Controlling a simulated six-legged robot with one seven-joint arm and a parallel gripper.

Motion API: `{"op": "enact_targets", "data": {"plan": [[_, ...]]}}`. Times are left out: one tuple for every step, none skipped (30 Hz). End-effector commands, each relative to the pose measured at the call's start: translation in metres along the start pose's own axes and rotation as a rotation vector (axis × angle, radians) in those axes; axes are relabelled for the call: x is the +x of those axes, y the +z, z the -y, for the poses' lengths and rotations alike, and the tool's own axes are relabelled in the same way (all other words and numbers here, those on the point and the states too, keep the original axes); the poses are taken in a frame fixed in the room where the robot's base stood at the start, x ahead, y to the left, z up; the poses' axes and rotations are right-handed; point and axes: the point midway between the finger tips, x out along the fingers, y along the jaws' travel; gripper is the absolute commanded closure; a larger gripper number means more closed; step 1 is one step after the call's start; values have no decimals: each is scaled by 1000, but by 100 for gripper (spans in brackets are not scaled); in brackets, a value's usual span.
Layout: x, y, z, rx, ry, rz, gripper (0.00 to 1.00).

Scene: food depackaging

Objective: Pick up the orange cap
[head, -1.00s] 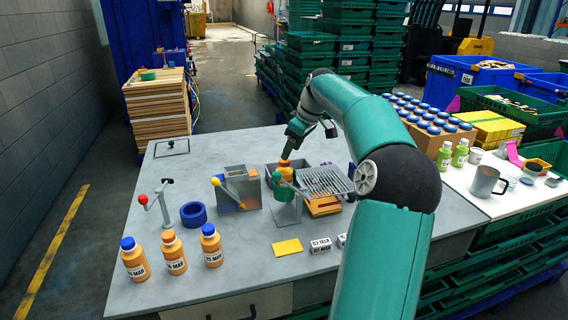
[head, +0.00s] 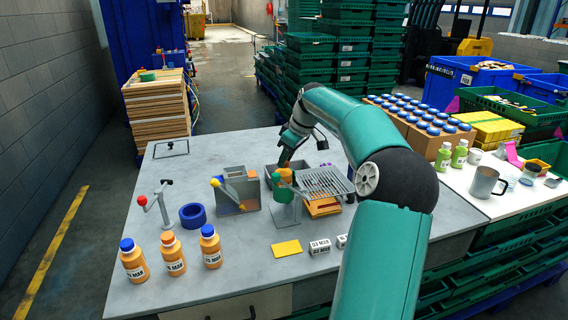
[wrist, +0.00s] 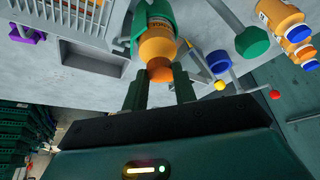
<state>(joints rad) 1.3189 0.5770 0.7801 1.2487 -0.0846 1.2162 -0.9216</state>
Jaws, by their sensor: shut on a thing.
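An orange bottle (wrist: 158,42) stands in a green holder (wrist: 134,30) in the wrist view. The orange cap (wrist: 159,69) at its end sits between the two fingers of my gripper (wrist: 159,84), which is shut on it. In the head view my gripper (head: 284,160) is over the top of this bottle (head: 285,173), at the green holder (head: 283,191) on the grey table. The cap is hidden by the fingers there. Another orange-capped bottle (head: 173,255) stands at the front left, between two blue-capped ones.
A wire rack (head: 325,181) is right of the holder. A grey box fixture with a yellow-knobbed lever (head: 236,192), a blue ring (head: 193,215) and a red-knobbed stand (head: 158,205) are left of it. A yellow card (head: 286,248) lies in front.

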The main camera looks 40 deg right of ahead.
Motion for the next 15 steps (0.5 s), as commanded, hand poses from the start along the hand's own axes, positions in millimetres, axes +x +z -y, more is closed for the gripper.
{"op": "enact_targets", "data": {"plan": [[0,0,0,0,0,0,93],[0,0,0,0,0,0,93],[0,0,0,0,0,0,93],[-1,0,0,0,0,0,93],[-2,-1,0,0,0,0,93],[-3,-2,0,0,1,0,93],[-4,-2,0,0,1,0,93],[-6,-3,0,0,1,0,93],[-9,-4,0,-1,1,0,93],[-12,-6,0,-1,1,0,93],[-15,-7,0,-1,1,0,93],[-19,-9,0,0,2,0,93],[-23,-10,0,0,2,0,93],[-27,-12,0,-1,2,0,93],[-34,-11,2,0,3,1,93]]}}
